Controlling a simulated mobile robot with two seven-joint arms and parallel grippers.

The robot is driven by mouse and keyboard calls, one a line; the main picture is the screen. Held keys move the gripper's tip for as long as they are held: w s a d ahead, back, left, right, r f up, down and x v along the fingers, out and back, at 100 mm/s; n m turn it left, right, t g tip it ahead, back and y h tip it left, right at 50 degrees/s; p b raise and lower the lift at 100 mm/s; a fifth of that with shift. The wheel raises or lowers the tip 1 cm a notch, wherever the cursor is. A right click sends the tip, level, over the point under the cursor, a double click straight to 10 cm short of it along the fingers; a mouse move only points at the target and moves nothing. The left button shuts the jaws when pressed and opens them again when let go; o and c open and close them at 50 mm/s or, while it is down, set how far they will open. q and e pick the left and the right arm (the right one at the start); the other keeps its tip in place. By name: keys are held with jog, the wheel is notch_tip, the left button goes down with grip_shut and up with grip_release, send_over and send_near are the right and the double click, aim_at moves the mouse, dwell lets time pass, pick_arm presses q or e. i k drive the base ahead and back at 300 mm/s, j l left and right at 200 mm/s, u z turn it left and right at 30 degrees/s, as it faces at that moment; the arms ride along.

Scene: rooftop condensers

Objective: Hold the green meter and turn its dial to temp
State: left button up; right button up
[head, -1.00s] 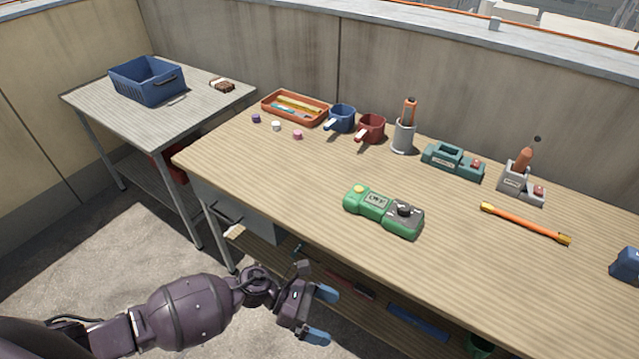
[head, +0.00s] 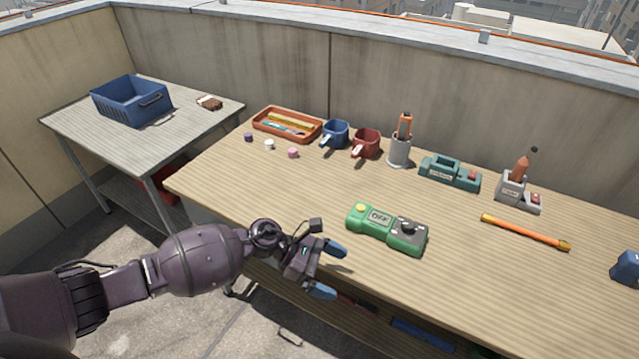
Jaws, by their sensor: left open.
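The green meter (head: 387,229) lies flat on the wooden workbench (head: 270,190), near its front edge. It has a yellow button at its left end, a small grey display, and a dark dial (head: 407,228) on a dark panel at its right end. The dial's markings are too small to read. My left gripper (head: 329,270) is open and empty, with blue fingertips, at the bench's front edge. It is left of and nearer than the meter, apart from it. My right gripper is not in view.
Behind the meter stand a blue mug (head: 335,134), a red mug (head: 366,143), a grey holder (head: 399,152), a teal device (head: 449,173) and a grey stand (head: 511,188). An orange rod (head: 524,232) lies to the right. The bench left of the meter is clear.

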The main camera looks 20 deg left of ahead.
aim_at(407, 226)
jog(key=i+j+z, duration=0.15)
jog(key=j, duration=0.25)
jog(key=j+z, duration=0.15)
jog(key=j, duration=0.25)
jog(key=i+j+z, duration=0.1)
jog(key=j, duration=0.15)
jog(key=j+z, duration=0.1)
jog(key=j, duration=0.15)
jog(key=i, duration=0.4)
